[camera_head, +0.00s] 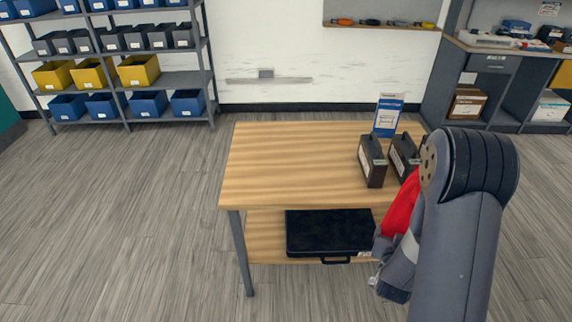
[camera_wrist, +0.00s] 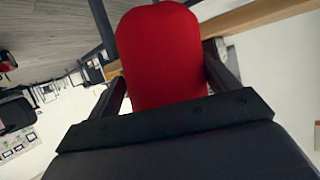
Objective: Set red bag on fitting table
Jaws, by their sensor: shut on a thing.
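The red bag (camera_head: 401,203) shows partly in the head view, behind my arm at the right front of the wooden table. In the wrist view the red bag (camera_wrist: 162,58) fills the space between the two dark fingers of my gripper (camera_wrist: 168,80), which is shut on it. The fitting table (camera_head: 290,160) has a light wood top and a lower shelf. In the head view the bag overlaps the table's right front edge; I cannot tell its height above the top. My arm hides the table's right front corner.
The left and middle of the top are clear. A black case (camera_head: 328,232) lies on the lower shelf. Shelving with bins (camera_head: 125,60) stands at back left.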

